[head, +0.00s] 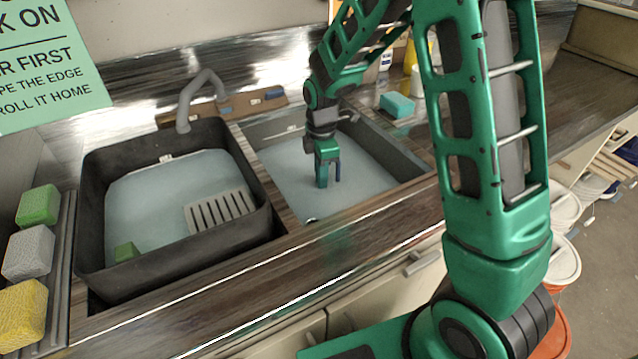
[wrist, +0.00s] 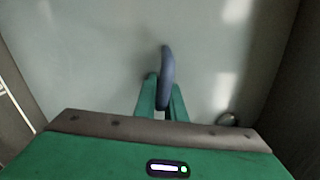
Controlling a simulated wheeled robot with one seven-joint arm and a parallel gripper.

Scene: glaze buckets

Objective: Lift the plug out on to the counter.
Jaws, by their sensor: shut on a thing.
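My gripper (head: 328,173) is inside the right sink basin (head: 400,164), pointing down. It is shut on a dark blue curved thing, which looks like the plug (head: 338,172). In the wrist view the plug (wrist: 168,75) shows as a narrow blue arc between my green fingertips (wrist: 160,98), extending beyond them. My fingers hide part of it. I cannot tell how far it is above the basin's pale bottom or water. The wooden counter (head: 330,240) runs along the front of the basins.
A small round metallic thing (wrist: 228,119) lies in the basin. The left dark basin (head: 90,235) holds a grey slotted rack (head: 220,211) and a green block (head: 126,251). A tap (head: 184,110) stands behind. Sponges (head: 28,252) line the left. A teal sponge (head: 397,104) sits behind right.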

